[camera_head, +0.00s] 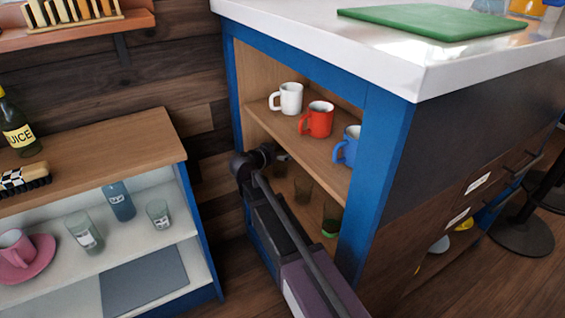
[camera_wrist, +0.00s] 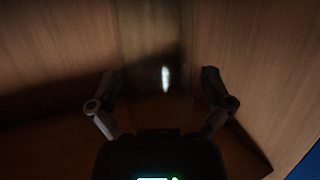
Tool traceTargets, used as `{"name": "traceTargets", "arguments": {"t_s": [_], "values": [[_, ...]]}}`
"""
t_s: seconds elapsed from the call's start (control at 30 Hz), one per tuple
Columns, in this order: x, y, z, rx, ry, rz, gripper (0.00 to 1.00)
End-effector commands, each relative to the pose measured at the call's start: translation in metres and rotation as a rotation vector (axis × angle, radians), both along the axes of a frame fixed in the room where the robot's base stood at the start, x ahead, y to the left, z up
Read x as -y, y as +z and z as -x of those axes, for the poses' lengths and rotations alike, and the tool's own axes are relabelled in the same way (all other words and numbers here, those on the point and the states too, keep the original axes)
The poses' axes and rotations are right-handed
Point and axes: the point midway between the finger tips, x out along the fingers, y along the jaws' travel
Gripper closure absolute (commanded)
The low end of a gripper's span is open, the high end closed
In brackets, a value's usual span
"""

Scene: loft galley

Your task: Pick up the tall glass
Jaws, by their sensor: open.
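A tall clear glass (camera_wrist: 158,45) stands upright in the wrist view, dim and see-through, with a bright highlight on its front. My gripper (camera_wrist: 161,78) is open, with one finger on each side of the glass. A dark gap shows beside the fingers, and I cannot tell whether either touches it. In the head view my arm reaches into the lower level of the blue cabinet (camera_head: 392,150). There a dark glass (camera_head: 303,189) and a glass with green at its base (camera_head: 331,219) stand near my arm. The glass at my gripper is mostly hidden in that view.
White (camera_head: 290,98), red (camera_head: 318,119) and blue (camera_head: 348,146) mugs stand on the cabinet shelf (camera_head: 282,128) above my arm. The cabinet's side walls are close. A separate shelf unit (camera_head: 150,150) at left holds glasses and a pink cup (camera_head: 14,243).

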Motion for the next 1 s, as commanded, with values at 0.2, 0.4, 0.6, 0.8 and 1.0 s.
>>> {"name": "traceTargets", "arguments": {"t_s": [0.2, 0.4, 0.6, 0.8, 1.0], "values": [[-0.0003, 0.0001, 0.0003, 0.0, 0.0, 0.0, 0.0], [-0.0006, 0.0001, 0.0003, 0.0, 0.0, 0.0, 0.12], [-0.0008, 0.0, 0.0005, 0.0, 0.0, 0.0, 0.71], [-0.0009, 0.0002, 0.0005, 0.0, 0.001, 0.001, 0.79], [-0.001, 0.0016, 0.0005, 0.0, 0.001, 0.001, 0.79]]}}
